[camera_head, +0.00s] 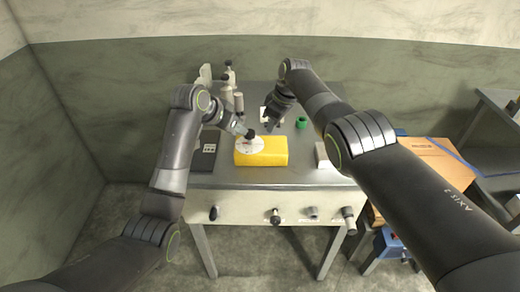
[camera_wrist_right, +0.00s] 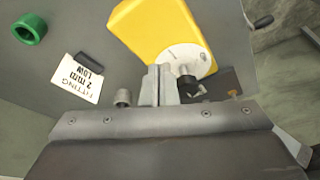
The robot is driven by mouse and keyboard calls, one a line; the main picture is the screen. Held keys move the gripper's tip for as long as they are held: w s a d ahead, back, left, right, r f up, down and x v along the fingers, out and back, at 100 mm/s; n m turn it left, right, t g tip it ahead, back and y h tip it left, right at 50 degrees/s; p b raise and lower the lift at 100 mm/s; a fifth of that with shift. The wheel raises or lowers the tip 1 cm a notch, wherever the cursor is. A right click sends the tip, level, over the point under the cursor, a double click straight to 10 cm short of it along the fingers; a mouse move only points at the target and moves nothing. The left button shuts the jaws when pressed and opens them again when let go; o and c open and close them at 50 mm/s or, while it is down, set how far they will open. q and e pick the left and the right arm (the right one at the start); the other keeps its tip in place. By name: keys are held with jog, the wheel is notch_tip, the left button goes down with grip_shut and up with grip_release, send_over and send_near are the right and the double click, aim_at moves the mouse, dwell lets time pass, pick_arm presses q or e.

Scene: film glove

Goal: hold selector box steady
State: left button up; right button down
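The selector box (camera_head: 270,155) is yellow and lies on the grey table. A white dial (camera_head: 250,147) is on its left part, with a dark knob. The box (camera_wrist_right: 150,25) and dial (camera_wrist_right: 188,54) also show in the right wrist view. My left gripper (camera_head: 246,133) is at the dial's back edge, by the dark knob; its fingertips are too small to tell open from shut. My right gripper (camera_head: 271,126) points down just behind the box. In the right wrist view its fingers (camera_wrist_right: 159,86) are together with nothing visible between them; contact with the box cannot be told.
A green ring (camera_head: 301,123) stands right of my right gripper. A dark plate (camera_head: 204,158) lies left of the box, and a white block (camera_head: 322,155) is at the right.

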aim_at(268, 144)
jog(key=shift+s+f, duration=0.15)
jog(key=shift+f, duration=1.35)
dwell(6.5)
